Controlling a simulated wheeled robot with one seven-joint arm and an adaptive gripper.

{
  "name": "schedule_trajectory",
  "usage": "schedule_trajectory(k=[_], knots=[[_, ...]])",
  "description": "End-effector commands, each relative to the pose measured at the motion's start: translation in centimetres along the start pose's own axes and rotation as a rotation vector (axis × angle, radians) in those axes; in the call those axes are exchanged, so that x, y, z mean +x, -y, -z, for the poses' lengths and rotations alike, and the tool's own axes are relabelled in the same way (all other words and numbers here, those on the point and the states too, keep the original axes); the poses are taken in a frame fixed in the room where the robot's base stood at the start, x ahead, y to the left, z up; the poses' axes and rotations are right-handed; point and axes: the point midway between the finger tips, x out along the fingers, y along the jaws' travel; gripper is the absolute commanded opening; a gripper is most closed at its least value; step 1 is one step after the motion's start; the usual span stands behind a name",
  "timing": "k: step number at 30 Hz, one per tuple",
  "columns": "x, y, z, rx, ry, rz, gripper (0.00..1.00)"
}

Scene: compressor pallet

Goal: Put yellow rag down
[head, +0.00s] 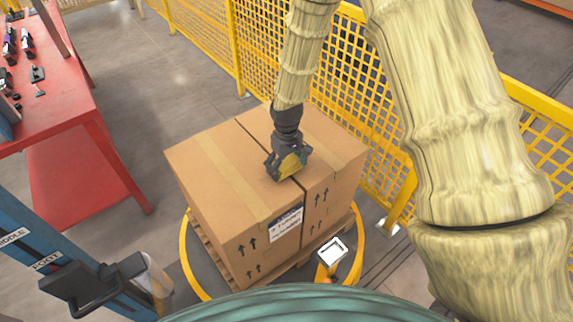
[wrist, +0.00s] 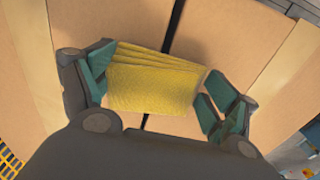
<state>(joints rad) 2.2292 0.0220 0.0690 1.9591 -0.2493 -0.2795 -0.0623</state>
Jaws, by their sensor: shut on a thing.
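The yellow rag (head: 290,167) is folded and lies between the fingers of my gripper (head: 287,168), over the top of a large cardboard box. In the wrist view the rag (wrist: 153,82) shows as several flat layers between the green finger pads of my gripper (wrist: 160,92). My gripper is shut on the rag. The box (head: 205,170) is under it, and a dark seam between box tops runs beneath the rag. Whether the rag touches the cardboard cannot be told.
The boxes stand on a wooden pallet (head: 209,250) inside a yellow ring (head: 185,252). A yellow mesh fence (head: 345,60) runs behind and to the right. A red workbench (head: 60,85) with tools stands at left. The box top around the rag is clear.

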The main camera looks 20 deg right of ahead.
Motion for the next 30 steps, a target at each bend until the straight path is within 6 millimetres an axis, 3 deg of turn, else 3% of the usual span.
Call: schedule_trajectory(k=[6,7,9,26,30], knots=[[0.6,0.0,0.0,0.000,0.000,0.000,0.65],[0.6,0.0,0.0,0.000,0.000,0.000,0.89],[0.5,0.0,0.0,0.000,0.000,0.000,1.00],[0.5,0.0,0.0,0.001,-0.001,0.000,1.00],[-1.4,0.0,0.1,0.001,-0.003,0.000,1.00]])
